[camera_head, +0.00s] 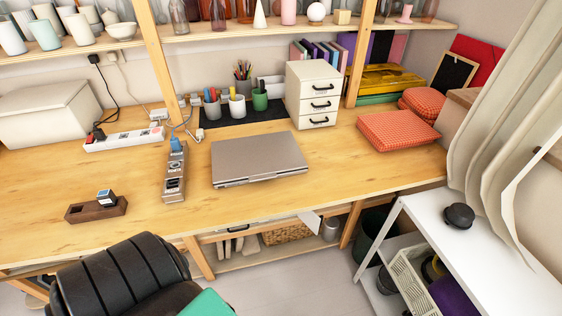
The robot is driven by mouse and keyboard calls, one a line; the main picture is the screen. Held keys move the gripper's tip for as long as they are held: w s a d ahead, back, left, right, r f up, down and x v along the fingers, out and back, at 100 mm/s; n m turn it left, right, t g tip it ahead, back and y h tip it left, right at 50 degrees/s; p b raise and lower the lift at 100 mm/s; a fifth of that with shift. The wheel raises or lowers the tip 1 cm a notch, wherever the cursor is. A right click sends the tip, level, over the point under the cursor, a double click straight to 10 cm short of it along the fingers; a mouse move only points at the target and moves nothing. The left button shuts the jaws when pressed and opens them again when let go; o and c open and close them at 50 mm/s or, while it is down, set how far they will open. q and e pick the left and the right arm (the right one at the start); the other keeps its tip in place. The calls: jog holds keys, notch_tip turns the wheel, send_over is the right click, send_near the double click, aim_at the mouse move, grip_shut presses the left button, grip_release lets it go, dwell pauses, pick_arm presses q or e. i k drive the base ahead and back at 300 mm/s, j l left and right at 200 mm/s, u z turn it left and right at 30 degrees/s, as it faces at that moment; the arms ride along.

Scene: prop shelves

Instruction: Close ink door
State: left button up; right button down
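I cannot make out a door marked as an ink door in the head view. Neither of my grippers is in view.
A closed grey laptop (258,158) lies mid-desk, beside a grey power strip (174,174). A black chair (120,278) stands in front, near a green object (207,305). A white shelf (475,255) is at right. The wooden desk (130,170) has bare room at left.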

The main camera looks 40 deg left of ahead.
aim_at(314, 222)
jog(key=k+l+u, duration=0.15)
jog(key=u, duration=0.3)
jog(key=k+l+u, duration=0.25)
jog(key=u, duration=0.2)
jog(key=k+l+u, duration=0.1)
jog(key=u, duration=0.35)
jog(key=k+j, duration=0.05)
jog(key=k, duration=0.05)
